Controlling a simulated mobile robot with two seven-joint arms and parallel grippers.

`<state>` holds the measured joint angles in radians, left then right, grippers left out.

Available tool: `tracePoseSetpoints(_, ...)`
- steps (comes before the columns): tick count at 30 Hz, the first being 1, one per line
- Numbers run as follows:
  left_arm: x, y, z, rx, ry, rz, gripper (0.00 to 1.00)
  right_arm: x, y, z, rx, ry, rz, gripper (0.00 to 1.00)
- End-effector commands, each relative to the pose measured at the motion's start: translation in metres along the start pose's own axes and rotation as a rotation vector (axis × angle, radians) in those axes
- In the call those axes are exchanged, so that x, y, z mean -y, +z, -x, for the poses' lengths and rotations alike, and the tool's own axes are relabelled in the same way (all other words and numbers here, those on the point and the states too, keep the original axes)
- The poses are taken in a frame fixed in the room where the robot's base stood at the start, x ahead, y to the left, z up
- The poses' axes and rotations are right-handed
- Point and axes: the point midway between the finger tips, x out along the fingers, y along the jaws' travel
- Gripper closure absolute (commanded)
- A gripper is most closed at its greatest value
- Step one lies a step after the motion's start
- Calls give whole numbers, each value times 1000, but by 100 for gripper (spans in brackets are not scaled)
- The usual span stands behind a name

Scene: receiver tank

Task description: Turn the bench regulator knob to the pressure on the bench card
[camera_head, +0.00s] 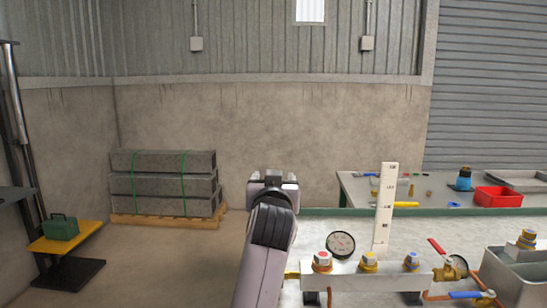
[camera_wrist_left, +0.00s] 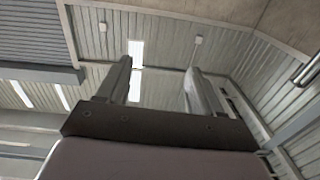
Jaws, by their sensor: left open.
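My left gripper (camera_head: 272,178) is raised in front of the back wall, left of the bench and apart from everything on it. In the left wrist view its two fingers (camera_wrist_left: 157,75) are spread with nothing between them, against the roof and wall. I cannot tell which part is the regulator knob or find a readable card. My right gripper is out of view.
A white upright scale strip (camera_head: 385,205) stands behind the manifold. A red-handled valve (camera_head: 437,248), another gauge (camera_head: 458,266) and a grey metal box (camera_head: 515,272) are at right. A back table holds a red bin (camera_head: 498,196). Stacked grey blocks (camera_head: 163,183) stand on a pallet at left.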

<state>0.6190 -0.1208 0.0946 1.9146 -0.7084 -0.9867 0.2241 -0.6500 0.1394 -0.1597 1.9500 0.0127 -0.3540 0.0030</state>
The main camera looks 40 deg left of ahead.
Motion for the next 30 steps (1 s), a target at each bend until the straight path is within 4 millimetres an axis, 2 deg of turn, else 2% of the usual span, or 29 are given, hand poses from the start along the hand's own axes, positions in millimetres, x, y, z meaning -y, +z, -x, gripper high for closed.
tracePoseSetpoints(1,0,-12,0,-3,0,3,34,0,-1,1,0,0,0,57)
tracePoseSetpoints(3,1,-24,0,-3,1,3,34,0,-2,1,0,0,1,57)
tracePoseSetpoints(9,1,-44,0,0,0,0,34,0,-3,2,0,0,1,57)
tracePoseSetpoints(30,2,-48,0,1,0,-1,34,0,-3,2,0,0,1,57)
